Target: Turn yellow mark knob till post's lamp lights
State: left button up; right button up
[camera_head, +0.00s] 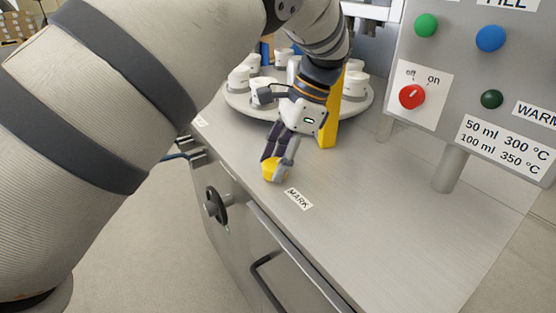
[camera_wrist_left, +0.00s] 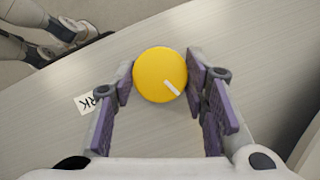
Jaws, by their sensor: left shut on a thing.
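The yellow mark knob (camera_head: 272,170) sits on the metal counter top beside the MARK label (camera_head: 299,199). In the left wrist view the knob (camera_wrist_left: 160,75) is round, with a white pointer line running toward its lower right edge. My left gripper (camera_head: 277,165) reaches down over the knob, its purple-padded fingers one on each side and shut on it. A yellow post (camera_head: 333,118) stands behind the gripper, partly hidden by it; I cannot make out a lit lamp on it. My right gripper is not in view.
A round turntable (camera_head: 238,106) with several white containers stands behind the gripper. A control panel (camera_head: 470,70) on legs is at the right, with a red off/on knob (camera_head: 411,96) and green and blue buttons. A black handwheel (camera_head: 215,205) is on the counter's front. The right counter is clear.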

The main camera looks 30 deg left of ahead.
pick_arm(q)
jog(key=shift+a+n+g+h, duration=0.1)
jog(key=shift+n+g+h, duration=0.45)
jog(key=shift+n, duration=1.35)
jog(key=o, duration=1.1)
jog(key=shift+w, duration=0.1)
jog(key=v, duration=0.7)
jog(key=shift+r, duration=0.25)
